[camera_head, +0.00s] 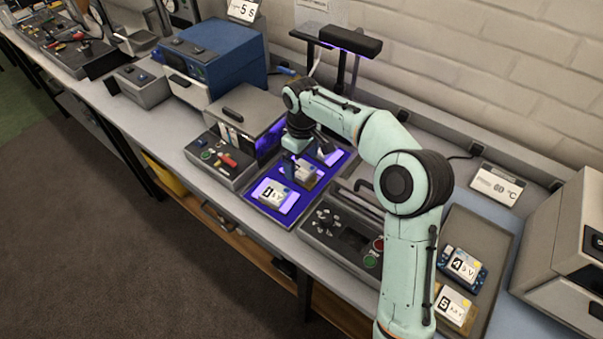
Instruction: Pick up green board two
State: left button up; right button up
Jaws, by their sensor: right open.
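My right gripper (301,165) is open and points down over the middle of a violet-lit tray (255,207). Its fingers are at a small middle board (306,174), which they partly cover; I cannot tell whether they touch it. That board's number and colour cannot be read, so I cannot confirm it as green board two. A board with a white label (272,195) lies at the near end of the tray. Another board (331,156) lies at the far end, partly hidden by my arm. My left gripper is not in view.
A grey tray (492,238) at right holds a blue board labelled 4 (463,267) and a board labelled 5 (455,306). A control panel (340,233) stands right of the lit tray. A box machine (228,155) stands left; a lamp stand (340,42) stands behind.

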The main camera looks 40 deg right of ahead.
aim_at(302, 172)
notch_tip(302, 172, down, 3)
jog(key=shift+r, duration=0.2)
jog(key=c, duration=1.2)
jog(key=shift+r, duration=0.1)
